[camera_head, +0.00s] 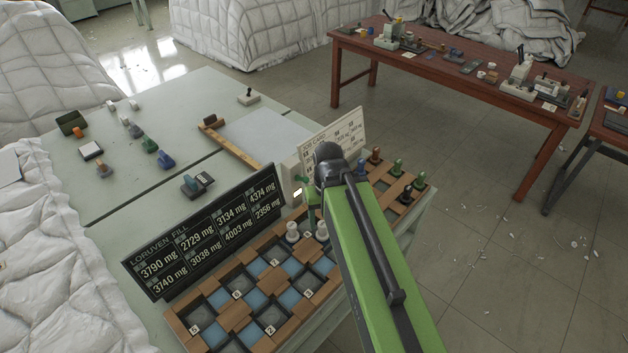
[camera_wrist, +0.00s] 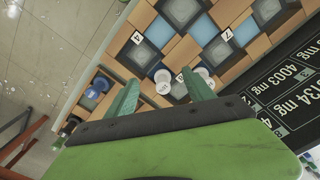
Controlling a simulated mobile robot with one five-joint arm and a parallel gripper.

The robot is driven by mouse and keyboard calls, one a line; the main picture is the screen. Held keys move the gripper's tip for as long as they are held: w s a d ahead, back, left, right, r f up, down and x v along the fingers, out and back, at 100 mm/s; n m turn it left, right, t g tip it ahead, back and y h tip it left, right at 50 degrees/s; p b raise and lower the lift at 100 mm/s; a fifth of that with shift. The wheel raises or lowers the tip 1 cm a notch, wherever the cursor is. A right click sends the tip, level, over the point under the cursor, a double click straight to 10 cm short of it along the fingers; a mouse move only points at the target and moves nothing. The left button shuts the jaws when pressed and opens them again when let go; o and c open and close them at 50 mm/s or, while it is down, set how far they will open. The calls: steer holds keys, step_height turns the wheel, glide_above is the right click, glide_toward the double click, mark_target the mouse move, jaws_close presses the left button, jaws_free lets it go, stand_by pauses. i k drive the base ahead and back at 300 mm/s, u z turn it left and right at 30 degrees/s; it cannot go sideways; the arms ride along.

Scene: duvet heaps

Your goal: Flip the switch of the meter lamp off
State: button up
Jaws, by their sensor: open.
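My gripper (camera_head: 310,205) is low over the near board in the head view, mostly hidden behind my green arm. In the wrist view its two green fingers (camera_wrist: 160,92) are apart, with nothing held between them. White round pieces (camera_wrist: 163,78) lie beyond and between the fingertips. A small bright spot (camera_head: 298,192) glows beside the gripper, below a pale box (camera_head: 290,170); I cannot tell whether this is the meter lamp. A small pale base with a dark lever (camera_head: 248,97) stands farther back on the table. No switch is clearly identifiable as the lamp's.
A black number board (camera_head: 210,232) stands left of the gripper, behind the tiled board (camera_head: 182,328). A job card (camera_head: 338,134) stands behind my arm. Coloured pegs (camera_head: 396,167) stand to the right. Several small items crowd the table's left. White duvets (camera_head: 45,70) heap beside it.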

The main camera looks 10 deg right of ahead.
mark_target(305, 179)
steer(key=z, duration=0.1)
steer(key=k, duration=0.5)
steer(key=u, duration=1.55)
steer(key=i, duration=0.3)
steer(key=z, duration=0.15)
